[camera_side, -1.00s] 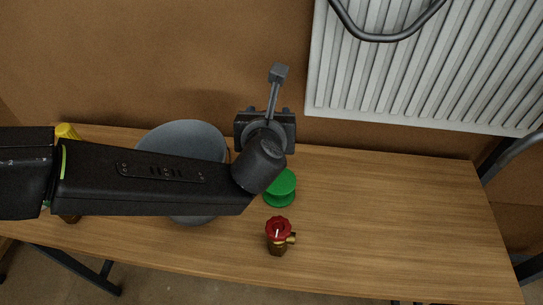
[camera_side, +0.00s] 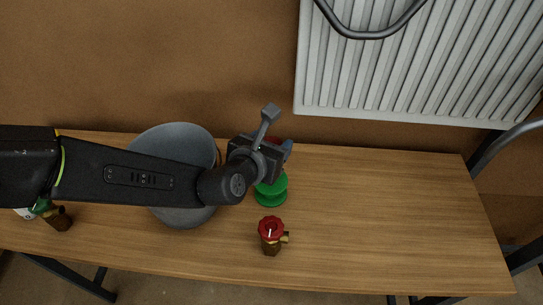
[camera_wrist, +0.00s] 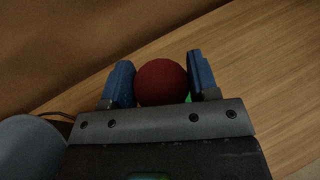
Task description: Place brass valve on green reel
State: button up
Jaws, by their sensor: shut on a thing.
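A brass valve (camera_side: 271,242) with a red handwheel stands on the wooden bench, in front of the green reel (camera_side: 271,192). My gripper (camera_wrist: 161,82) has blue fingers and is shut on a dark red round thing (camera_wrist: 161,80). A bit of red also shows at the gripper in the side view, mostly hidden by my wrist. My gripper is over or just behind the reel; its height above it is hard to tell. A sliver of green shows beside the red thing in the wrist view. The valve is apart from the gripper.
A grey round bowl or bin (camera_side: 184,215) stands left of the reel, partly under my arm. Another brass-coloured fitting (camera_side: 59,219) and a green-and-white thing lie at the far left. A white radiator (camera_side: 400,75) hangs behind. The bench's right half (camera_side: 390,210) is clear.

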jog(key=shift+f, duration=1.7)
jog(key=shift+f, duration=0.2)
jog(key=o, duration=1.2)
jog(key=shift+o, duration=0.2)
jog(key=shift+r, duration=0.1)
jog(key=shift+s+a+r, duration=0.1)
jog(key=shift+s, duration=0.15)
jog(key=v, duration=1.1)
jog(key=shift+s, duration=0.2)
